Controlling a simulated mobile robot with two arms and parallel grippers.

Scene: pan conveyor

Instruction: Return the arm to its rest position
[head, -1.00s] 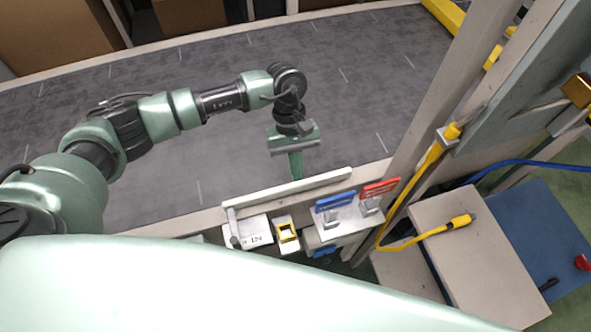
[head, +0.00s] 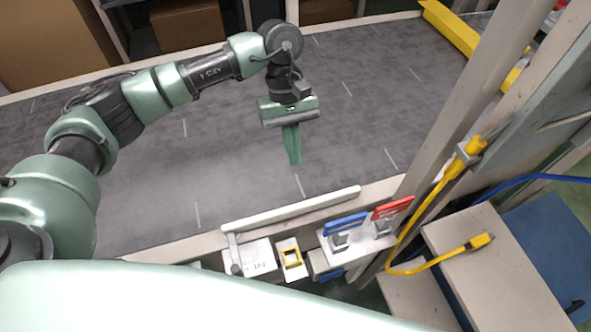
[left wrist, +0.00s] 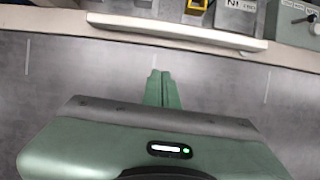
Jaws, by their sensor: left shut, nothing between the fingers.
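My left gripper (head: 292,160) hangs over the dark grey conveyor belt (head: 160,170), its green fingers together and nothing between them. In the left wrist view the shut fingers (left wrist: 161,88) point toward the near side rail. My left arm reaches in from the left of the head view, bent at the wrist so that the gripper points down. The gripper is clear of the rail. My right gripper is not in view.
A pale rail bar (head: 292,208) runs along the belt's near edge, with blue (head: 345,224) and red (head: 393,208) handles beside it. A yellow cable (head: 425,195) hangs by the post at right. Cardboard boxes (head: 187,26) stand beyond the belt. The belt is empty around the gripper.

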